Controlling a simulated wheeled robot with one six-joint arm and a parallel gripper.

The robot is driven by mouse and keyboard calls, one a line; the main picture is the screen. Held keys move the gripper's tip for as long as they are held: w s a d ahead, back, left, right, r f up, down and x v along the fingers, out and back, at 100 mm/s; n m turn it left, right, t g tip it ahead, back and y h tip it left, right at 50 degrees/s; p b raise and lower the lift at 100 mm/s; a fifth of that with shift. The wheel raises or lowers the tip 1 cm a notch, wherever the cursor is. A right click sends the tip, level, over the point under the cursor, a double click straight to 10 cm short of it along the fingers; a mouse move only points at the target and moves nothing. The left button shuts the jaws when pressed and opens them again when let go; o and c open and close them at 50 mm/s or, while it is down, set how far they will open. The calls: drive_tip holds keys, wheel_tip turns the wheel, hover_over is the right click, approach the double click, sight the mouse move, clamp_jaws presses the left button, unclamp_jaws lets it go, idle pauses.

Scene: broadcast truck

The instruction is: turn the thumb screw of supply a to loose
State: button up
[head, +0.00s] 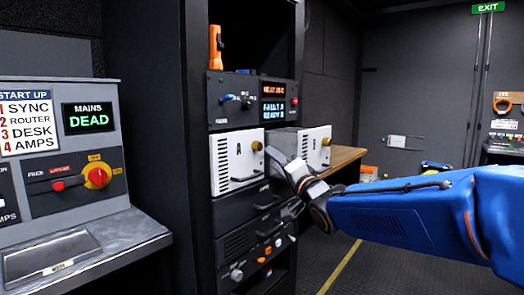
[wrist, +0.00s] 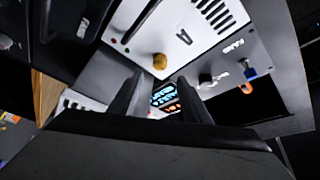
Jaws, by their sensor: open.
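Supply A (head: 238,172) is a white-fronted unit in the rack in the head view, marked with an A. Its brass thumb screw (head: 257,145) is at the upper right of its front. In the wrist view the white front (wrist: 205,22) and the round brass thumb screw (wrist: 160,61) show turned over. My gripper (head: 284,160) is just right of the thumb screw in the head view. In the wrist view my gripper (wrist: 157,90) is open, its two fingers apart with the screw beyond their tips. Nothing is between the fingers; I cannot tell the screw's turn state.
Above supply A is a panel (head: 232,112) with lit displays. A desk console (head: 70,205) stands at left. Floor is open at right.

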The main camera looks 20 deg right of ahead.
sight(260, 147)
drive_tip(key=x, duration=0.9)
drive_tip(key=shift+w+r, duration=0.1)
drive_tip(key=c, duration=1)
